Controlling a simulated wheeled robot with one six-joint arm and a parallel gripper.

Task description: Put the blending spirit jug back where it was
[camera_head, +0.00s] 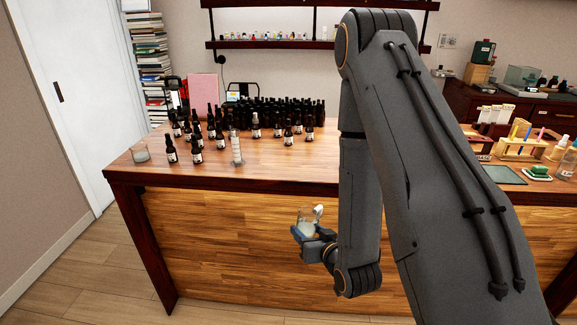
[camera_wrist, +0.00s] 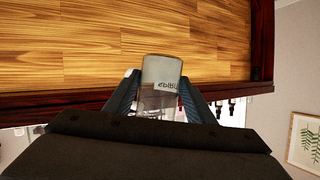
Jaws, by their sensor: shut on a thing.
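A small clear jug (camera_head: 307,219) with whitish contents is held in my gripper (camera_head: 313,238), in front of the table's wooden front panel and below the tabletop edge. The jug looks roughly upright in the head view. The label is too small to read for certain.
The wooden table (camera_head: 262,177) carries many dark dropper bottles (camera_head: 285,110), a clear cylinder (camera_head: 236,148) and a glass beaker (camera_head: 140,153). At right stand a wooden tube rack (camera_head: 520,148) and a dark green mat (camera_head: 503,175). The tabletop's front middle is bare.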

